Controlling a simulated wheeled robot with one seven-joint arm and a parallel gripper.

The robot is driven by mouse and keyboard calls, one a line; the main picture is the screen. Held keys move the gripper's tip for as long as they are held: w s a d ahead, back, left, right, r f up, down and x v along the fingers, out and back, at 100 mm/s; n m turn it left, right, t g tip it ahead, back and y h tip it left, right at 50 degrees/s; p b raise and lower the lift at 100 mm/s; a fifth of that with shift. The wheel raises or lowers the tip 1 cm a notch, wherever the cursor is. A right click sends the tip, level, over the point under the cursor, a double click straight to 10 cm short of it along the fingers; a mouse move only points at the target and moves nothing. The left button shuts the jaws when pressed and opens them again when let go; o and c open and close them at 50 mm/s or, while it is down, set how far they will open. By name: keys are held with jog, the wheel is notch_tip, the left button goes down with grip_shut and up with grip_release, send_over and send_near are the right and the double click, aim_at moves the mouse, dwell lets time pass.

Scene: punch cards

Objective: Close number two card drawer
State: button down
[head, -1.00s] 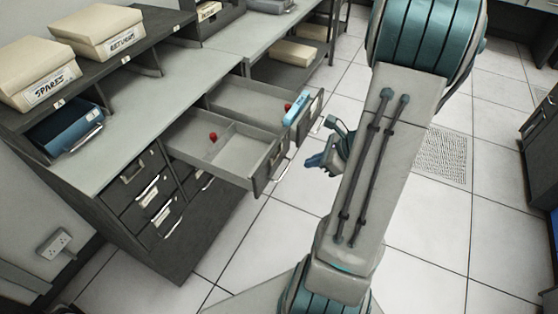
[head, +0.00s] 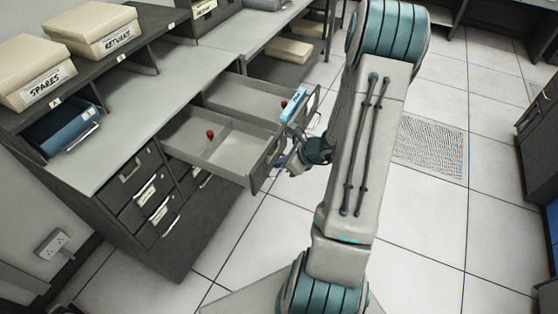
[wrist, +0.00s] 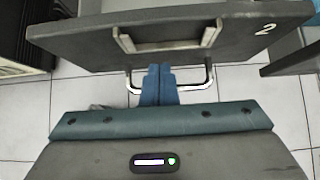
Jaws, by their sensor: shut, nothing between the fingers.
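The number two card drawer (head: 233,152) is the nearer of two pulled-out grey drawers in the head view. Its dark front (wrist: 90,42), marked "2" at the right, fills the top of the wrist view, with an empty label frame and a metal handle (wrist: 205,84). My gripper (wrist: 158,70) is shut and empty, its blue fingertips pointing at the middle of this front, across the handle opening. In the head view my gripper (head: 285,160) is just outside the drawer front. I cannot tell whether the fingertips touch it. A red object (head: 210,134) is inside the drawer.
Another open drawer (head: 250,97) lies just beyond, with a light-blue object (head: 293,104) at its front edge. Shut drawers (head: 150,190) fill the cabinet to the left. Boxes marked SPARES (head: 35,80) and RETURNS (head: 100,38) stand above. The tiled floor (head: 430,220) is clear at the right.

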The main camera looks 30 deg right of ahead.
jog(key=shift+w+a, duration=0.2)
jog(key=shift+w, duration=0.05)
